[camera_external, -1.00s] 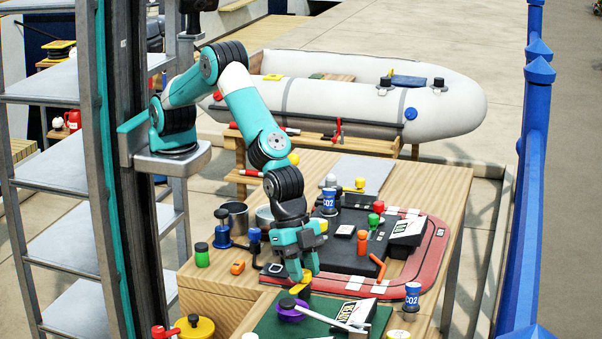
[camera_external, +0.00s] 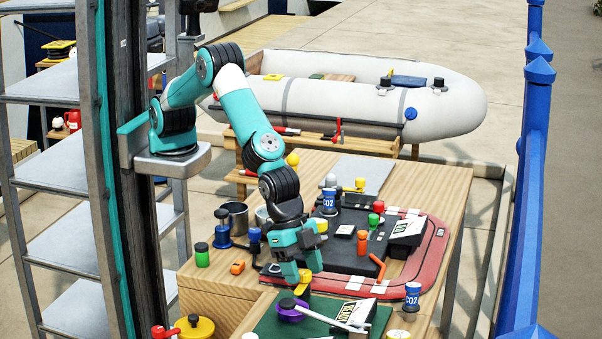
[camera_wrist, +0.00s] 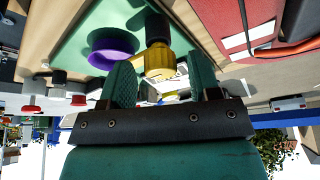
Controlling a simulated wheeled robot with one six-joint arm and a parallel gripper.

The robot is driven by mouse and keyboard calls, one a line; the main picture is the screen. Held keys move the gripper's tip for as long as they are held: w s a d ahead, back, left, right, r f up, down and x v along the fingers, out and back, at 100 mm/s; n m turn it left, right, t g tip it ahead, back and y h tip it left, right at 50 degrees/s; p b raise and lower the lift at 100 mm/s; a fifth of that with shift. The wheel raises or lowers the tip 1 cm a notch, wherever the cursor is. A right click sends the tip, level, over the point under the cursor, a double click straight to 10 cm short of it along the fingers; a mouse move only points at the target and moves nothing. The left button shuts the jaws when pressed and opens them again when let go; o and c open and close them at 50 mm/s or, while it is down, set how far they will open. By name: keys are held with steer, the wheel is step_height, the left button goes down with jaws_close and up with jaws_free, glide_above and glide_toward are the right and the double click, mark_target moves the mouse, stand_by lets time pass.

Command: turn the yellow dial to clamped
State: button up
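The yellow dial (camera_external: 304,283) sits at the back edge of the green board (camera_external: 270,325), just below my gripper (camera_external: 300,271). In the wrist view the yellow dial (camera_wrist: 160,62) appears between and beyond my fingertips (camera_wrist: 161,72), with a dark knob-like part above it in the picture. My two teal fingers are spread apart with a gap around the dial's line of sight. I see no clear contact. Any clamped marking is too small to read.
A purple dial (camera_external: 291,312) stands close beside the yellow one. A white handle (camera_external: 330,319) and a sign panel (camera_external: 357,312) lie to the right. A blue CO2 cylinder (camera_external: 412,297) stands further right. A bigger yellow disc (camera_external: 196,328) is at lower left.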

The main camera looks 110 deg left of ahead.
steer(key=b+v, duration=0.2)
steer(key=v, duration=1.5)
steer(key=shift+s+a+r, duration=0.1)
steer(key=shift+s+r, duration=0.05)
steer(key=p+x, duration=0.5)
steer(key=x, duration=1.2)
steer(key=shift+f, duration=0.25)
